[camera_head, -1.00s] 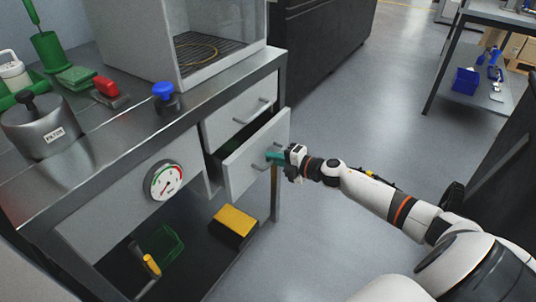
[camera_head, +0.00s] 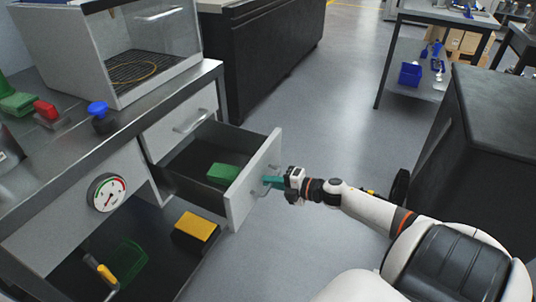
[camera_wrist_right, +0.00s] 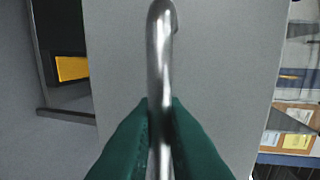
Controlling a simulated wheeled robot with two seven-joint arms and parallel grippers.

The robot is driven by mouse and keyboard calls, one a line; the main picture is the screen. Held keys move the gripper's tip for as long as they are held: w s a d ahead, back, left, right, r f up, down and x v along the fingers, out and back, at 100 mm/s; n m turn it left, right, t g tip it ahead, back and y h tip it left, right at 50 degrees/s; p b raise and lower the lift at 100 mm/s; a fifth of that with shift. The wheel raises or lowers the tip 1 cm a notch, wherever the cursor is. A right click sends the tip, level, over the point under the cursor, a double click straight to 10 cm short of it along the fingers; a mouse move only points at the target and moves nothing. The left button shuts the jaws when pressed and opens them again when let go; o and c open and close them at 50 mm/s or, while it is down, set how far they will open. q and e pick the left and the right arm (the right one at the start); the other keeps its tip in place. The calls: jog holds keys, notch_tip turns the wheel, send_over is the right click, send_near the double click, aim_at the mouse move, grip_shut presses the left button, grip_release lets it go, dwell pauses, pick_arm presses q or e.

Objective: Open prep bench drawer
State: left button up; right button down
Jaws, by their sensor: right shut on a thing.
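The prep bench (camera_head: 190,98) stands at the left in the head view. Its lower drawer (camera_head: 250,185) is pulled well out, and a green object (camera_head: 222,173) lies inside near the front. The drawer above it (camera_head: 180,122) is shut. My right gripper (camera_head: 271,182) is at the lower drawer's front, its green fingers shut on the bar handle. In the right wrist view the metal handle (camera_wrist_right: 159,70) runs between the two green fingertips, against the grey drawer front (camera_wrist_right: 225,60). My left gripper is not in view.
A glass-fronted cabinet (camera_head: 150,50), a blue knob (camera_head: 98,109) and a red-handled item (camera_head: 46,110) are on the bench top. A yellow block (camera_head: 196,226) and a green dustpan (camera_head: 125,262) lie on the shelf below.

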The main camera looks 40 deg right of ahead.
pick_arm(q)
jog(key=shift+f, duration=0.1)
pick_arm(e)
jog(key=shift+s, duration=0.1)
jog(key=c, duration=1.5)
grip_release()
